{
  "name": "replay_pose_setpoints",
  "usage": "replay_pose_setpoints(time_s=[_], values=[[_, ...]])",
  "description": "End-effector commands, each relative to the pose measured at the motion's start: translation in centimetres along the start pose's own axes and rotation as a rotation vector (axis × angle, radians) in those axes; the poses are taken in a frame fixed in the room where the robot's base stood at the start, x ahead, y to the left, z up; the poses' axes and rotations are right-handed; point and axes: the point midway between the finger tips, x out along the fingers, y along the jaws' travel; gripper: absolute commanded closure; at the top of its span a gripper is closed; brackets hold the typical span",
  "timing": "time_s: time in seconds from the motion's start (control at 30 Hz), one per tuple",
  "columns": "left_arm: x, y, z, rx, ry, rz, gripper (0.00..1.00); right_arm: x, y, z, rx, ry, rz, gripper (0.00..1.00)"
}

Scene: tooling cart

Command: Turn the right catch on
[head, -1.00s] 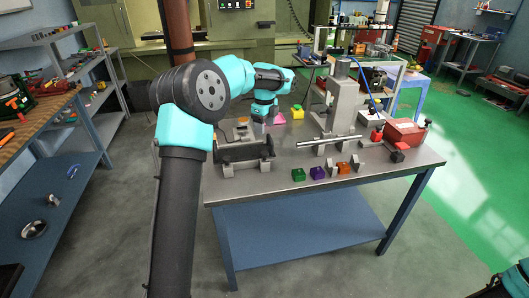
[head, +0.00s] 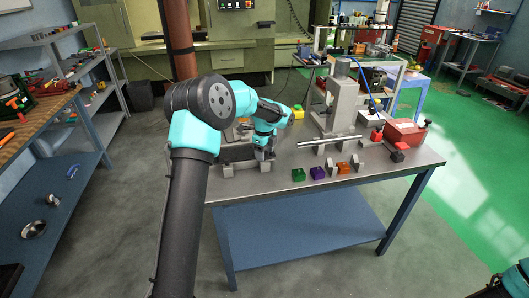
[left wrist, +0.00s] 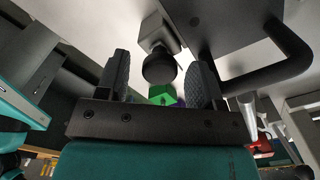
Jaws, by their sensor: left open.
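The dark grey case (head: 236,154) sits at the left of the cart top, partly hidden by my left arm. A grey catch block (head: 228,171) shows at its front left, and the right catch (head: 265,167) at its front right. My left gripper (head: 264,153) points down just over the right catch. In the left wrist view a round black knob (left wrist: 159,66) on a pale metal block lies between my open fingers (left wrist: 160,85), with gaps on both sides and no clear contact. A black bar handle (left wrist: 275,70) shows to the right. My right gripper is out of view.
Green (head: 298,174), purple (head: 317,172) and orange (head: 343,168) blocks lie along the front edge. A steel rod (head: 330,141) lies behind them. A grey press (head: 343,100) and a red box (head: 404,131) stand to the right. A yellow block (head: 298,111) is behind.

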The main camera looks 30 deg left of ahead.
Motion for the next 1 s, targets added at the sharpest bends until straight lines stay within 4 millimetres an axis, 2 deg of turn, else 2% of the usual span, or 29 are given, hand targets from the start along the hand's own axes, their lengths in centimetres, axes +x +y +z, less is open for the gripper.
replay_pose_setpoints(time_s=[0.13,0.63,1.0], values=[[-0.01,0.00,-0.01,0.000,0.000,0.000,0.40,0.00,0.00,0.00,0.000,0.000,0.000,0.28],[-0.04,0.00,-0.02,0.001,0.000,0.000,0.88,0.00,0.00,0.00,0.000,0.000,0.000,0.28],[-0.05,-0.01,-0.01,-0.040,0.000,0.001,0.88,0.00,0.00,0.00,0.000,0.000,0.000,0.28]])
